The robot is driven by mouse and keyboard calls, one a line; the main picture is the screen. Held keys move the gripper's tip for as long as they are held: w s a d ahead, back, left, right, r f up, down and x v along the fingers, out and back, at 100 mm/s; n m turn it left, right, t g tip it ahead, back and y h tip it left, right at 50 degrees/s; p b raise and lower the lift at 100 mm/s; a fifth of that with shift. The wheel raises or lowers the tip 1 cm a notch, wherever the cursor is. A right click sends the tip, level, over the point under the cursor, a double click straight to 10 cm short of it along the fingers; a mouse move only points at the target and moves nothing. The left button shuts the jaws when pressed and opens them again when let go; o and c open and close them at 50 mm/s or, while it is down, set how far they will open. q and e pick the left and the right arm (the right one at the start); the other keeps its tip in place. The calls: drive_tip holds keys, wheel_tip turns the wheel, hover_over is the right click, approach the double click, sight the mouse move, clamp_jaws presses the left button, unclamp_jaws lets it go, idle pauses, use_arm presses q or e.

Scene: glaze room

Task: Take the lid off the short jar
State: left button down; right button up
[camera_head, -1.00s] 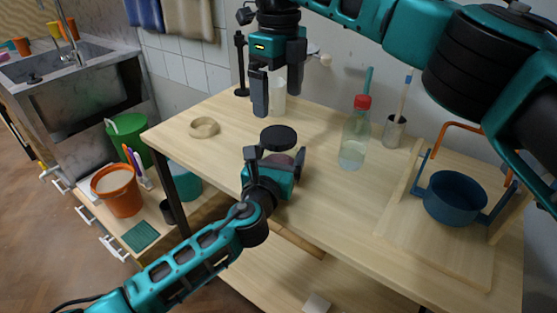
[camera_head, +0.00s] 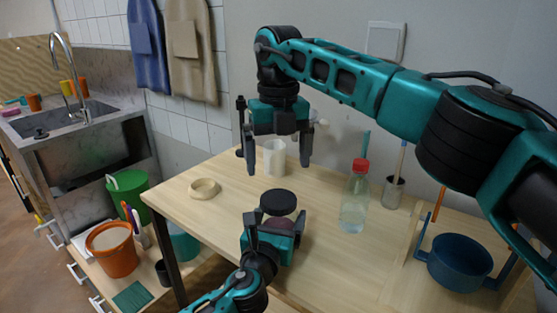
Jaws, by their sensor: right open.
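The short jar (camera_head: 276,219) stands near the front edge of the wooden table, with a round black lid (camera_head: 278,202) on top. My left gripper (camera_head: 274,226) comes from the front, with one finger on each side of the jar's body. It looks shut on the jar, and its fingers and hand hide much of the body. My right gripper (camera_head: 279,164) is open and empty, pointing down. Its fingertips appear above the lid in the picture, apart from it.
A clear bottle with a red cap (camera_head: 354,205) stands right of the jar. A white cylinder (camera_head: 274,158) stands behind the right gripper's fingers. A tan ring (camera_head: 204,189) lies left on the table (camera_head: 225,217). A blue pot (camera_head: 457,262) is at right.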

sight(278, 198)
drive_tip(key=m, duration=1.2)
drive_tip(key=shift+m, duration=0.4)
drive_tip(key=m, duration=1)
drive_tip(key=shift+m, duration=0.4)
drive_tip(key=shift+f, duration=4)
